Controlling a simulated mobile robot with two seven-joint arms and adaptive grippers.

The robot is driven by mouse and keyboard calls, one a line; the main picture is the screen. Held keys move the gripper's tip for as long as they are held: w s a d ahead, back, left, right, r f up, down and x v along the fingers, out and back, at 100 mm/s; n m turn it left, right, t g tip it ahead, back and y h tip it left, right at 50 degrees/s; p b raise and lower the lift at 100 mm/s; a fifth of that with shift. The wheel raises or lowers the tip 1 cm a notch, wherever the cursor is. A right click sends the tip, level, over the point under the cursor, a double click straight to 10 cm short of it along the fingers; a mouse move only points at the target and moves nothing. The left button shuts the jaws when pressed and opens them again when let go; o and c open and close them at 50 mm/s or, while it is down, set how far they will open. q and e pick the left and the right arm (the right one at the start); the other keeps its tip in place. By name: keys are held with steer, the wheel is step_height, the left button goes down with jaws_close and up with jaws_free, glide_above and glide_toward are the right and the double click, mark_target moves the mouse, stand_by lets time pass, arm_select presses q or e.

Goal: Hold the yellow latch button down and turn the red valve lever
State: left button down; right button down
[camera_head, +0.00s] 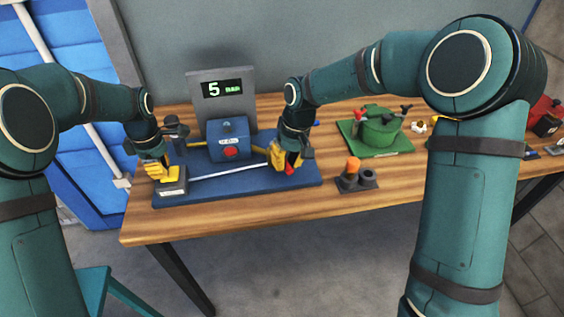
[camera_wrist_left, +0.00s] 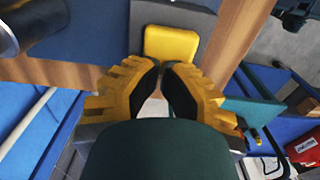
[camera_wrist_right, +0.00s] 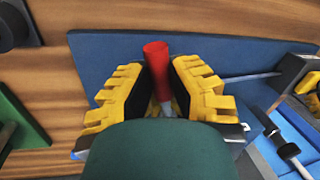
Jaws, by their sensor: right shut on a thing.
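The yellow latch button (camera_wrist_left: 171,43) sits on a grey block (camera_head: 174,188) at the left end of the blue base plate (camera_head: 235,188). My left gripper (camera_head: 158,176) is over the block, its fingertips together at the button's near edge in the left wrist view (camera_wrist_left: 162,66). I cannot tell whether it touches or presses the button. The red valve lever (camera_wrist_right: 156,62) stands out between the fingers of my right gripper (camera_wrist_right: 160,82), which is shut on it at the plate's right side. In the head view the lever's red tip (camera_head: 289,169) shows below the fingers.
A blue box (camera_head: 230,150) with a red round mark stands mid-plate before a grey panel (camera_head: 207,118) reading 5 BAR. To the right are a small holder with an orange-topped part (camera_head: 353,166) and a green pot (camera_head: 380,131). The front table strip (camera_head: 250,217) is clear.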

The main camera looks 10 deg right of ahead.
arm_select(q)
steer(key=shift+s+f, duration=0.1)
steer(key=shift+f, duration=0.1)
arm_select(e)
steer(key=d+n, duration=0.1)
steer(key=w+d+n, duration=0.1)
steer(key=n, duration=0.1)
steer(key=shift+d+f+n+g, duration=0.2)
steer(key=shift+n+g, duration=0.1)
steer(key=shift+g, duration=0.1)
steer(key=d+n, duration=0.1)
steer(key=w+n, duration=0.1)
steer(key=n, duration=0.1)
steer(key=shift+w+d+n+g+h, duration=0.2)
steer(key=shift+d+n+g+h, duration=0.1)
steer(key=shift+d+h, duration=0.1)
steer(key=w+n, duration=0.1)
steer(key=n, duration=0.1)
steer(key=w+d+n, duration=0.1)
steer(key=n, duration=0.1)
steer(key=shift+w+d+h, duration=0.1)
steer(key=shift+w+h, duration=0.2)
steer(key=shift+h, duration=0.1)
steer(key=shift+w+d+n+g+h, duration=0.15)
steer(key=shift+w+n, duration=0.4)
steer(key=shift+n, duration=0.4)
steer(key=shift+w+n+g+h, duration=0.15)
steer(key=shift+w+n, duration=0.35)
steer(key=shift+n, duration=0.45)
